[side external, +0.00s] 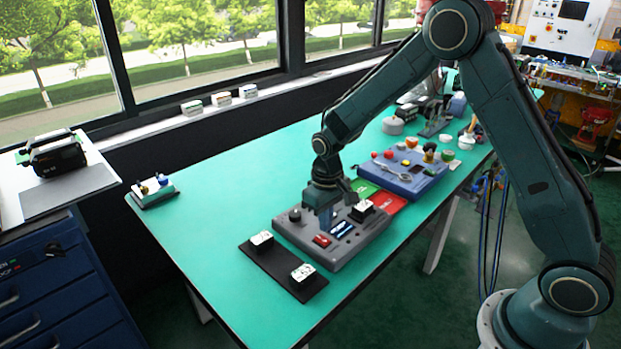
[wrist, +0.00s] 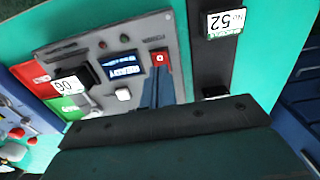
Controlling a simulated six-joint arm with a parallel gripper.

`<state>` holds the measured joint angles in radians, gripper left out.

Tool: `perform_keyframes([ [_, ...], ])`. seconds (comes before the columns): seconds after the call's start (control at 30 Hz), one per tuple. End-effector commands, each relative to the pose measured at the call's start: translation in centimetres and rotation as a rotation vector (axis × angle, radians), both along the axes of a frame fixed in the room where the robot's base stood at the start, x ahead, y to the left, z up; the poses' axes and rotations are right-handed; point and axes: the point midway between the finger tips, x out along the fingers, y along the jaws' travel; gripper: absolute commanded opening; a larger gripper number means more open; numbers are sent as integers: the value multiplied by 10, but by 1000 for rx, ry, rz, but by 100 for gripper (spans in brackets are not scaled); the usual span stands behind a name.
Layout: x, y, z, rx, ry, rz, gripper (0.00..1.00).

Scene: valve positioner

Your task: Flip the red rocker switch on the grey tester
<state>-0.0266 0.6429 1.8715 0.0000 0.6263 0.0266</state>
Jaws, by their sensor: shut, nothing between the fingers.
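The grey tester (side external: 290,232) lies flat on the green table, and its panel (wrist: 90,45) fills the upper middle of the wrist view. The red rocker switch (side external: 321,241) sits near the tester's front edge; it also shows in the wrist view (wrist: 159,58). My gripper (side external: 325,224) points down over the tester, just behind the switch in the side view. Its fingers (wrist: 156,76) are shut and empty, with their tips close to the switch in the wrist view. Whether they touch it I cannot tell. The switch's tilt is too small to read.
The tester also has a lit display (wrist: 122,65), a white button (wrist: 122,94) and a black knob (side external: 295,214). A labelled block (side external: 362,208) stands on it. A black plate (side external: 281,266) with two blocks lies beside it, and a blue device (side external: 412,188) lies behind.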

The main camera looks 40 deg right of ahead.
Motion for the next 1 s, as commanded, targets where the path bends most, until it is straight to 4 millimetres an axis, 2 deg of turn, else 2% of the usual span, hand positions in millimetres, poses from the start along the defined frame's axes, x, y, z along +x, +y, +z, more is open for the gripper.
perform_keyframes([
  [0.5,0,0,28,0,-1,0,0],
  [1.0,-1,0,33,0,-2,0,0],
])
